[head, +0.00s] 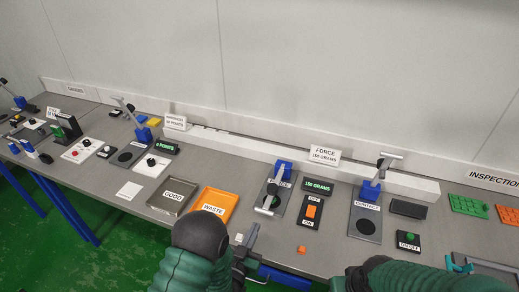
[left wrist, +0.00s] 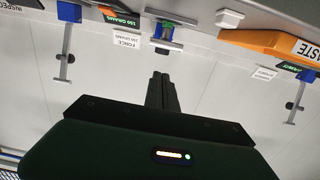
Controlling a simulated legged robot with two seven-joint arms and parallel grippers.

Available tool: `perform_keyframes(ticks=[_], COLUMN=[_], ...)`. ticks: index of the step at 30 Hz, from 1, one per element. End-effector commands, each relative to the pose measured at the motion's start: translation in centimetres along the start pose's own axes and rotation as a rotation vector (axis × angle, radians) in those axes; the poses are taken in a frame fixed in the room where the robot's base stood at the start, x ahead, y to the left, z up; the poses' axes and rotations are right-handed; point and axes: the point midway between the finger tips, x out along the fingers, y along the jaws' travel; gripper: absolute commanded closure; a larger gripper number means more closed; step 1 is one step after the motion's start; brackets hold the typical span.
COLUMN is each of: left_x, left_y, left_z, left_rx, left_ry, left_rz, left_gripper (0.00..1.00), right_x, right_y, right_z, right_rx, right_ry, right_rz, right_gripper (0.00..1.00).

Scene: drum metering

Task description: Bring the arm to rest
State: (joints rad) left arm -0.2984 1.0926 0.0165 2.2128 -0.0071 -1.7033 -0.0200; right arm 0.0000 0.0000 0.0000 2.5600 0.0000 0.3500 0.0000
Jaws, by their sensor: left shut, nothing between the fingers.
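My left arm's green sleeve and dark joint cover part of the near edge. My right arm (head: 415,278) comes in at the lower right. A dark part beside it (head: 340,284) may be the right gripper, but its fingers are not clear.
The bench carries a grey good tray (head: 173,196), a force station with a blue post (head: 281,172), a contact station (head: 366,218) and an orange switch (head: 311,210). A small orange block (head: 301,250) lies near the front edge. Green floor (head: 120,250) is open at the left.

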Motion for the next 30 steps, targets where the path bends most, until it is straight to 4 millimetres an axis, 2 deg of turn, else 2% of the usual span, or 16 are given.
perform_keyframes(ticks=[5, 8, 11, 14, 15, 18, 21, 24, 30], left_x=[0.8, -0.2, -3.6, -9.0, -11.5, -17.6, -22.0, -24.1, -24.5], left_y=[-2.2, -4.8, -7.3, -9.0, -9.4, -9.7, -9.4, -9.2, -9.1], left_z=[-0.6, -1.0, -1.2, -1.6, -1.9, -2.6, -3.2, -3.4, -3.4], left_rx=[-0.002, -0.016, -0.044, -0.087, -0.107, -0.157, -0.196, -0.215, -0.218], left_ry=[-0.148, -0.351, -0.582, -0.813, -0.901, -1.092, -1.222, -1.286, -1.3], left_rz=[-0.038, -0.086, -0.136, -0.185, -0.201, -0.234, -0.253, -0.259, -0.259], left_gripper=[1.0, 1.0, 1.0, 1.0, 1.0, 1.0, 1.0, 1.0, 1.0], right_x=[0.0, 0.0, 0.0, 0.0, 0.0, 0.0, 0.0, 0.0, 0.0], right_y=[0.0, 0.0, 0.0, 0.0, 0.0, 0.0, 0.0, 0.0, 0.0], right_z=[0.0, 0.0, 0.0, 0.0, 0.0, 0.0, 0.0, 0.0, 0.0], right_rx=[0.0, 0.0, 0.0, 0.0, 0.0, 0.0, 0.0, 0.0, 0.0], right_ry=[0.0, 0.0, 0.0, 0.0, 0.0, 0.0, 0.0, 0.0, 0.0], right_rz=[0.0, 0.0, 0.0, 0.0, 0.0, 0.0, 0.0, 0.0, 0.0], right_gripper=[0.63, 0.63, 0.63, 0.63, 0.63, 0.63, 0.63, 0.63, 0.63])
